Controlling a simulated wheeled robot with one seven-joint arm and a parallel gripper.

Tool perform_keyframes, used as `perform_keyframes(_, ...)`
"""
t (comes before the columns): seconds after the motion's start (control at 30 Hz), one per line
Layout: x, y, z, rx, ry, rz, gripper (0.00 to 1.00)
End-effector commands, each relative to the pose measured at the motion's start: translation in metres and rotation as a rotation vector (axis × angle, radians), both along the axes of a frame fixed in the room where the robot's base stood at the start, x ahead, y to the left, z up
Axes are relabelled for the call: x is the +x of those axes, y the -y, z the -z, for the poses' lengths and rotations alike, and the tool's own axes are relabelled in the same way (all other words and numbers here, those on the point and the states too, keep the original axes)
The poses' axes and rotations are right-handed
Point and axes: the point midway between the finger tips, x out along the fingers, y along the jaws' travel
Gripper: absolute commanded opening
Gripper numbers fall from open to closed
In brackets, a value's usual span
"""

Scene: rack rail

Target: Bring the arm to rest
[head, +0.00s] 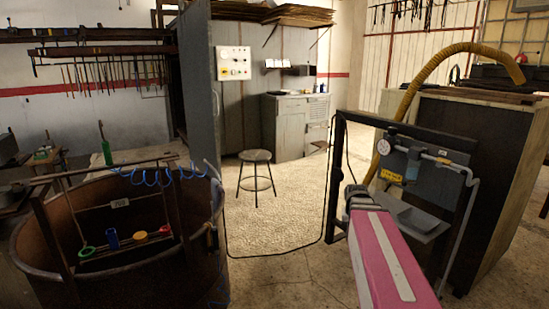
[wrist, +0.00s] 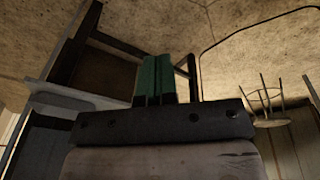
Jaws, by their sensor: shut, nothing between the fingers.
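My gripper (wrist: 153,80) shows in the wrist view as two green fingers pressed together, with nothing between them. It is held in the air, with the floor behind it. In the head view my pink arm link (head: 390,262) reaches up from the lower right to a dark joint in front of the black frame on the right. I cannot make out the fingers in the head view.
A large rusty drum (head: 120,283) stands at the left, with a rack and small coloured items in it. A black frame (head: 340,150) with a gauge panel stands close to my arm. A stool (head: 256,158) stands on open floor (head: 285,210); it also shows in the wrist view (wrist: 268,120).

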Motion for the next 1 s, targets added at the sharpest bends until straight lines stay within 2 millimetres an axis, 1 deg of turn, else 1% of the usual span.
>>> perform_keyframes(0.03, -0.012, -0.017, 0.016, 0.011, -0.019, -0.032, 0.0)
perform_keyframes(0.2, -0.043, -0.064, 0.062, 0.048, -0.074, -0.133, 0.0)
perform_keyframes(0.3, -0.062, -0.087, 0.084, 0.065, -0.102, -0.185, 0.0)
perform_keyframes(0.4, -0.077, -0.103, 0.1, 0.08, -0.123, -0.224, 0.0)
perform_keyframes(0.5, -0.086, -0.113, 0.11, 0.088, -0.137, -0.248, 0.0)
perform_keyframes(0.6, -0.09, -0.117, 0.114, 0.092, -0.142, -0.26, 0.0)
perform_keyframes(1.0, -0.09, -0.118, 0.115, 0.093, -0.143, -0.262, 0.0)
